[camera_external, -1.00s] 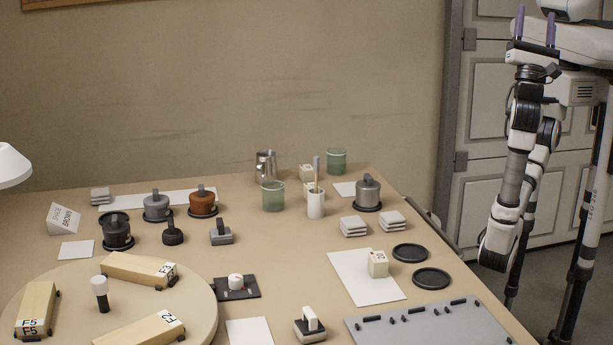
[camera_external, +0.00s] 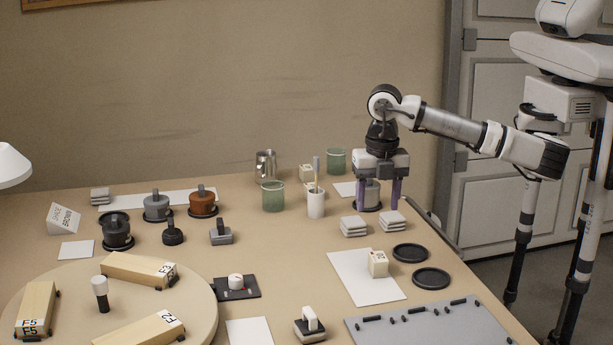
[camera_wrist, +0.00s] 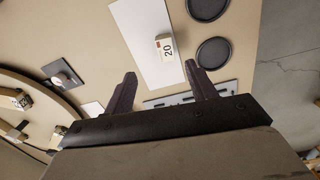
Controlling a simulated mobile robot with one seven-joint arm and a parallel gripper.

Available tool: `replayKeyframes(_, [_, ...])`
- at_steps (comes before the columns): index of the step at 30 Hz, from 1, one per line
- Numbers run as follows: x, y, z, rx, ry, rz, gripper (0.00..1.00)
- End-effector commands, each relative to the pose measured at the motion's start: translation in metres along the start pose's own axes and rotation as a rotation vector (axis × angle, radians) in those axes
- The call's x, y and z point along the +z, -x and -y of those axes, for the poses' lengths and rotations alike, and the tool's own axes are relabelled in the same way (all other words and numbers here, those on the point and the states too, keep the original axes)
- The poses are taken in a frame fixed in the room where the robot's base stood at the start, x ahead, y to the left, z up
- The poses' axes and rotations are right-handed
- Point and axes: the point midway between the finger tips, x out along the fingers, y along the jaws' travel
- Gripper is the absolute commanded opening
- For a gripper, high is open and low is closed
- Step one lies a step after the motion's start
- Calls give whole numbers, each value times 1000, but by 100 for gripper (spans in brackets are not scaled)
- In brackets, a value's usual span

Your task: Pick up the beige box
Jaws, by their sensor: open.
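A small beige box (camera_external: 378,263) marked "20" stands upright on a white sheet at the right of the table. In the wrist view, the beige box (camera_wrist: 165,47) sits just beyond the fingertips, nearer the right finger, with clear space around it. My gripper (camera_external: 379,200) is open with its fingers pointing down. In the external view it shows farther back than the box and overlaps a grey lidded canister (camera_external: 371,193). The wrist view shows nothing between the fingers of my gripper (camera_wrist: 160,72), which is well above the table.
Two black discs (camera_external: 410,253) lie right of the box. A grey pegged board (camera_external: 430,325) is in front. Stacked pale blocks (camera_external: 353,227) stand behind the box. A white cup (camera_external: 316,204) and green glass (camera_external: 273,196) stand farther back. A round turntable (camera_external: 205,310) holds beige blocks at left.

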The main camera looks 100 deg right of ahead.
Motion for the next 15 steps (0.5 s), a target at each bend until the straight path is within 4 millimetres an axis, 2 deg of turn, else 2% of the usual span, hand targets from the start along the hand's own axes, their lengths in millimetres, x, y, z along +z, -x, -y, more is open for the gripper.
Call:
replayKeyframes(3, [-10, -12, 4, -23, 8, -29, 56])
replayKeyframes(12, [-10, -68, 5, -21, 7, -24, 56])
replayKeyframes(15, [-10, -80, 5, -20, 7, -24, 56])
